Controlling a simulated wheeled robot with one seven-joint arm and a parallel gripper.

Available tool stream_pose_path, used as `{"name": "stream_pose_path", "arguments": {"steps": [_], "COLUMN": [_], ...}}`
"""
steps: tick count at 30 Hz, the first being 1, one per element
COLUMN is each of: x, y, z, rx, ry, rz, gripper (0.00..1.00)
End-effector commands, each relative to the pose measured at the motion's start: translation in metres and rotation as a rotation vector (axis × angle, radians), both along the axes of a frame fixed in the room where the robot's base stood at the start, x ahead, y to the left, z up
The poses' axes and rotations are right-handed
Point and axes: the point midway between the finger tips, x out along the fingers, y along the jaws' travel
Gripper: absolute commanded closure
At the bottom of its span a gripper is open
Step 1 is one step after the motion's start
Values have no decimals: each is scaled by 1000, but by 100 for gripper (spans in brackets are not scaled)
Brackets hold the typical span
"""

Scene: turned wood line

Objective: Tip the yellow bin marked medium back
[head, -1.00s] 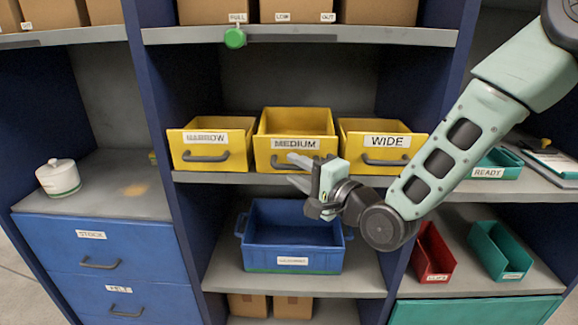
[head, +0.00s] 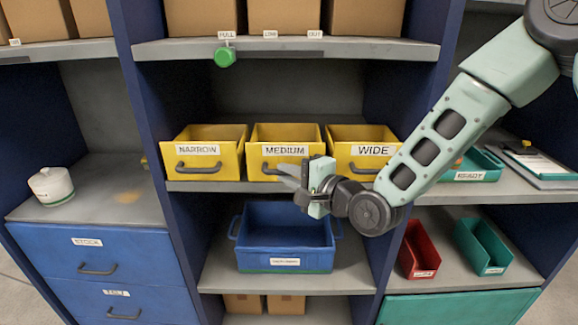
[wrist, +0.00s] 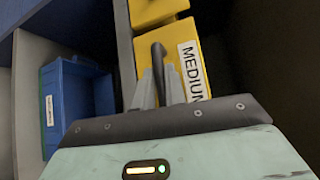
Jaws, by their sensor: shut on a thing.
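The yellow bin marked MEDIUM (head: 252,160) sits level on the middle shelf, its front in line with its two neighbours. It also shows in the wrist view (wrist: 207,55), with its label and dark handle (wrist: 157,60). My gripper (head: 285,174) is at the front of this bin. In the wrist view its two grey fingers (wrist: 152,88) are closed at the handle. The exact contact is partly hidden by the fingers, and my gripper covers the bin's lower right front in the head view.
A yellow NARROW bin (head: 235,160) stands to the left and a yellow WIDE bin (head: 340,163) to the right, close beside it. A blue bin (head: 286,252) sits on the shelf below. A green knob (head: 225,57) hangs from the shelf above. Blue uprights flank the bay.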

Motion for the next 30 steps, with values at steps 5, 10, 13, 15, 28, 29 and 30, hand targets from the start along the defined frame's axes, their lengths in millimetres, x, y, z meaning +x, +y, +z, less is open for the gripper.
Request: {"name": "stream_pose_path", "arguments": {"steps": [5, 10, 13, 15, 28, 29, 30], "x": [3, 3, 3, 4, 0, -2, -5], "y": [-1, -1, -1, -1, -4, -6, -9], "z": [3, 2, 2, 2, 3, 3, 4], "rx": [0, 2, 2, 2, 2, 2, 1], "ry": [50, 53, 52, 51, 50, 50, 49], "rz": [-3, -3, -4, -4, -2, -2, -3], "gripper": [100, 100, 100, 82, 66, 66, 66]}}
